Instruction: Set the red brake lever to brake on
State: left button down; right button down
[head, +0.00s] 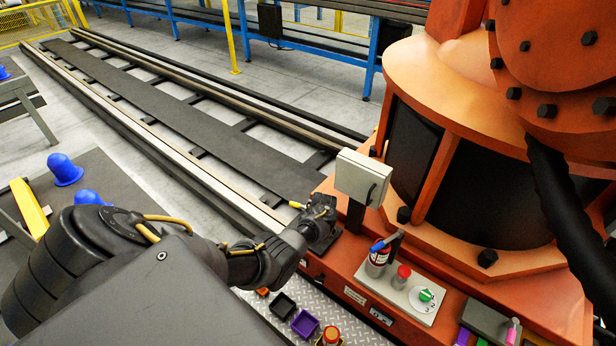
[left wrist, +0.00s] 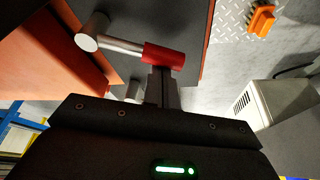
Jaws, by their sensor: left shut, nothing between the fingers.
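In the left wrist view the brake lever shows as a red sleeve (left wrist: 164,57) on a metal rod that runs left to a pale round end piece (left wrist: 92,32). My left gripper (left wrist: 162,78) is shut and empty, with its fingertips right at the red sleeve. I cannot tell whether they touch it. In the head view my left gripper (head: 325,212) is beside the orange machine base, below the grey box. The red part of the lever is hidden there. I cannot read which setting the lever is at. My right gripper is not in view.
A grey box (head: 363,177) on a post stands close behind the left gripper. Small dark and purple bins (head: 305,323) stand on the metal plate in front. Floor rails run behind.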

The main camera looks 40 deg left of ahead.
pick_arm(q)
jog(key=d+n, duration=0.1)
jog(key=s+d+n+g, duration=0.1)
jog(key=n, duration=0.1)
jog(key=shift+d+n, duration=0.3)
jog(key=shift+d, duration=0.35)
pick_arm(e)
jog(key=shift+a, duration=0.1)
pick_arm(q)
jog(key=shift+d, duration=0.15)
